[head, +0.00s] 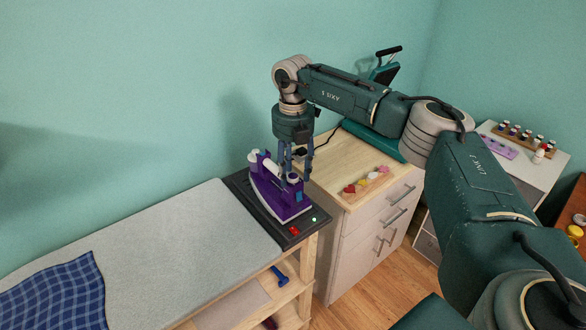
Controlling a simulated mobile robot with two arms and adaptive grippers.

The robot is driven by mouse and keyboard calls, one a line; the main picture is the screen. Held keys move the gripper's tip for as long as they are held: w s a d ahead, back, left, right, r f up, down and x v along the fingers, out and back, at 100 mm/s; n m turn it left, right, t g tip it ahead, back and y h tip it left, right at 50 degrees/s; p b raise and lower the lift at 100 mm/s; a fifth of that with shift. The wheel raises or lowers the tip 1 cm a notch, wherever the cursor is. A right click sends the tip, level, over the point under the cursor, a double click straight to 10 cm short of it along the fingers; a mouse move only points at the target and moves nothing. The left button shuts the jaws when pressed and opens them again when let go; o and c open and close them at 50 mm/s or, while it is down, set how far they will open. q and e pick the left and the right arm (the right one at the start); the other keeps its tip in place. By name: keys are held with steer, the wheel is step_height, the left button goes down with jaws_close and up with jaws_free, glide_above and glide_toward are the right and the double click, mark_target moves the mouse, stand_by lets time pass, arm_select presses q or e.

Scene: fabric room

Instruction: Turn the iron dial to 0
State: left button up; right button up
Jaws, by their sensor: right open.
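The purple and white iron (277,199) rests on a dark stand plate (297,236) at the right end of the ironing table. A small pale knob, which looks like the dial (293,177), shows on top of the iron near its right end; its setting is too small to read. My right gripper (296,172) points down over that end of the iron, its fingers open around or just beside the knob. I cannot tell whether they touch it. My left gripper is not in view.
The grey ironing surface (150,250) holds a blue checked cloth (60,295) at the left. A wooden-topped drawer cabinet (335,170) with small coloured items stands right of the iron. A teal press (375,140) sits behind. A white side table (530,165) holds thread spools.

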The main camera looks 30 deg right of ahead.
jaws_close()
